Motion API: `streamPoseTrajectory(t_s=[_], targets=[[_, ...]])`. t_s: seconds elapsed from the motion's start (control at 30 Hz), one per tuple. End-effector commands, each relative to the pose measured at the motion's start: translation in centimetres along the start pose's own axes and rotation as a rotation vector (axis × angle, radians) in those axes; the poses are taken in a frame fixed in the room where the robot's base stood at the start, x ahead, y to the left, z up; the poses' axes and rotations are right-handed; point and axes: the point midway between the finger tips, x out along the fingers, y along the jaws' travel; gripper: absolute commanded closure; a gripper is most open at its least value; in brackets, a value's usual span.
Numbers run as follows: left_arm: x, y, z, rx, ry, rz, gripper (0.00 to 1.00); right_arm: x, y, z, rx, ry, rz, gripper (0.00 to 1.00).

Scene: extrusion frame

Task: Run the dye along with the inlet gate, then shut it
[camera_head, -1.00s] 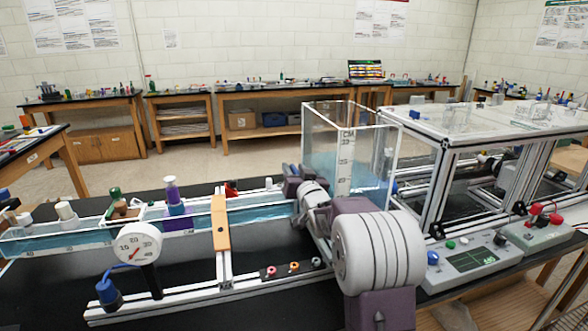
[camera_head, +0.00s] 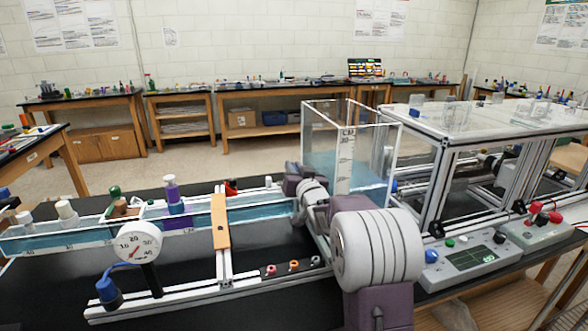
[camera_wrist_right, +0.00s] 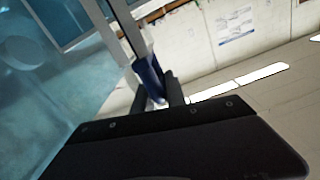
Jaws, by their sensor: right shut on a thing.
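My right gripper (camera_head: 297,183) reaches the near left side of the clear tank (camera_head: 346,145), where the channel meets it. In the right wrist view its dark fingers (camera_wrist_right: 158,92) are shut around a blue handle (camera_wrist_right: 150,72), which I take to be the inlet gate's. In the head view the gripper hides the handle and the gate, so the gate's height cannot be told. The clear channel (camera_head: 75,240) holds bluish water, with a purple dye patch (camera_head: 178,223) below a purple bottle (camera_head: 171,190). My left gripper is not in view.
A white dial gauge (camera_head: 137,241) and an orange bar (camera_head: 220,222) stand along the channel. A control box with a screen (camera_head: 470,257) sits right of my arm. A metal-framed clear enclosure (camera_head: 490,125) stands behind it.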

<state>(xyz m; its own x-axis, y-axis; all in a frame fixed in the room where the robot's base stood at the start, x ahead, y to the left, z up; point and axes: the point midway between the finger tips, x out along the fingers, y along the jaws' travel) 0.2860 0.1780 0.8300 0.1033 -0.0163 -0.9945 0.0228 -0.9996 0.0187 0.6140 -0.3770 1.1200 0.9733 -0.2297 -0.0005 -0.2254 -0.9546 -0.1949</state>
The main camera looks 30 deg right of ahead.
Motion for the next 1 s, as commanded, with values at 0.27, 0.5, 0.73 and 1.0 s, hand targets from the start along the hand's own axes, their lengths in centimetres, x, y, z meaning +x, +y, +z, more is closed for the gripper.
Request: streamPoseTrajectory(t_s=[0.27,0.5,0.73,1.0], targets=[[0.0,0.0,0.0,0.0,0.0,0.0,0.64,0.0,-0.08,0.02,0.001,0.0,-0.002,1.0],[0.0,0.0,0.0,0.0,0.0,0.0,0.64,0.0,-0.09,0.02,0.001,0.0,-0.002,1.0],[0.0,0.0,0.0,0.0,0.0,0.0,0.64,0.0,-0.09,0.02,0.001,0.0,-0.002,1.0],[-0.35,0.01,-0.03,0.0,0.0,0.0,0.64,0.0,-0.21,-0.54,0.001,0.001,-0.002,1.0]])
